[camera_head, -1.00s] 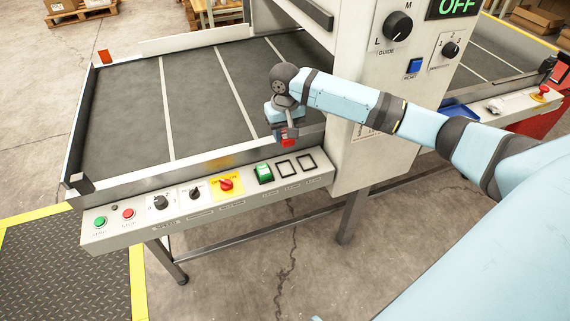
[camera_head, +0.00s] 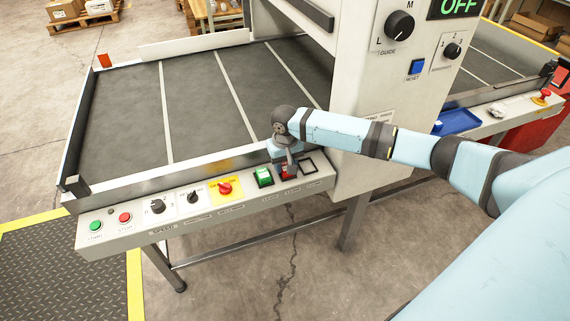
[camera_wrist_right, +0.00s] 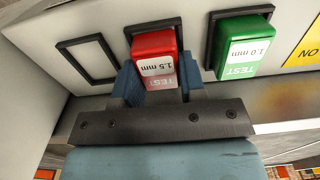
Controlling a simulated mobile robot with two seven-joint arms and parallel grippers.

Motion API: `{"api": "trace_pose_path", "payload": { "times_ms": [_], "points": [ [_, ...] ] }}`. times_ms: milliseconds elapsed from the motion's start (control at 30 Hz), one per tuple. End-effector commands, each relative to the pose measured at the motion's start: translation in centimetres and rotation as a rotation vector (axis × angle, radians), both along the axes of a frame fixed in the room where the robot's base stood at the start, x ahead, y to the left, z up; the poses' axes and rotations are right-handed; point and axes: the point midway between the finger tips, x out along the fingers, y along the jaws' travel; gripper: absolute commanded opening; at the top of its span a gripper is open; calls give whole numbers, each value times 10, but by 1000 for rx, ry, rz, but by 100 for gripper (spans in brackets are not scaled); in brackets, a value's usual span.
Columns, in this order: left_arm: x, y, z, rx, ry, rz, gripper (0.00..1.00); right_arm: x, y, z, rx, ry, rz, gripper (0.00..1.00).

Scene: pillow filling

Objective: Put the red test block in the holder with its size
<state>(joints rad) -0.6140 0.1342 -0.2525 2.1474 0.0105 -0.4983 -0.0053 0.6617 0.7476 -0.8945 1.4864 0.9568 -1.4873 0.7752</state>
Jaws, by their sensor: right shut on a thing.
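The red test block (camera_wrist_right: 155,45) is marked "TEST 1.5 mm" in the right wrist view. My right gripper (camera_wrist_right: 160,80) is shut on it, with a blue finger on either side. In the head view my right gripper (camera_head: 287,170) is at the middle holder on the front panel, and the red block (camera_head: 288,174) shows at its tips. I cannot tell whether the block is fully seated. The green block (camera_head: 264,176) marked "1.0 mm" sits in the holder beside it. The holder on the other side (camera_head: 309,167) is an empty dark frame. My left gripper is not in view.
The control panel (camera_head: 130,237) carries knobs, a green and a red button, and a yellow-backed red switch (camera_head: 225,188) left of the holders. The grey conveyor bed (camera_head: 190,110) lies behind it. The white machine column (camera_head: 350,140) stands close to the right of the holders.

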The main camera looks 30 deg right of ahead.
Motion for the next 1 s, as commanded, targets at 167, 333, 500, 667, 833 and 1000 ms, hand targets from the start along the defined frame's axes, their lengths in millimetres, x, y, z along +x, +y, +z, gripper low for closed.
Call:
{"api": "trace_pose_path", "payload": {
  "times_ms": [167, 333, 500, 667, 833, 1000],
  "points": [
    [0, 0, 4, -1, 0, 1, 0, 0, 0, -3, 0, 1, -1, 14],
    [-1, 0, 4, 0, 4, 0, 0, -1, 0, -10, 0, 1, -1, 14],
    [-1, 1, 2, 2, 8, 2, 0, -2, 0, -16, 0, 4, -1, 14],
    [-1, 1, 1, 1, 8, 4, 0, -3, 0, -18, -2, 8, 0, 63],
    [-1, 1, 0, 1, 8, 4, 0, -4, -2, -20, -5, 12, -1, 63],
    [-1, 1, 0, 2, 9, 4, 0, -4, -3, -20, -7, 12, -2, 63]
  ]
}}
